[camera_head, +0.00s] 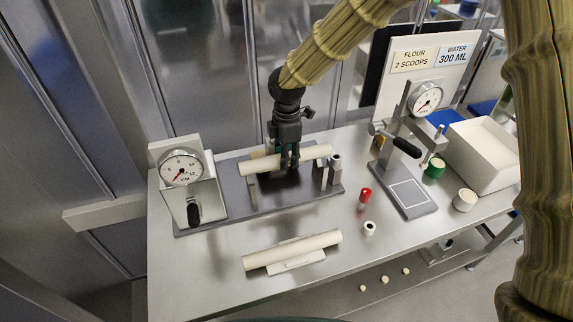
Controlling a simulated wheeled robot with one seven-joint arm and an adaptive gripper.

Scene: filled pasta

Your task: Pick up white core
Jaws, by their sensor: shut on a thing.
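A long white core (316,152) lies roughly level over the dark fixture plate at the back middle of the table. My gripper (287,163) comes down from above and is shut on this core near its middle, hiding that part. Whether the core still touches its supports is hard to tell. A second, similar white core (318,243) rests on a small pale stand (292,263) near the table's front, apart from my gripper.
The dark plate (225,222) carries a dial gauge (181,169) at left and upright posts (334,170) at right. A dial press (405,190), red-capped piece (364,195), small white cylinder (369,228) and white bin (484,155) stand to the right. The front right tabletop is mostly clear.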

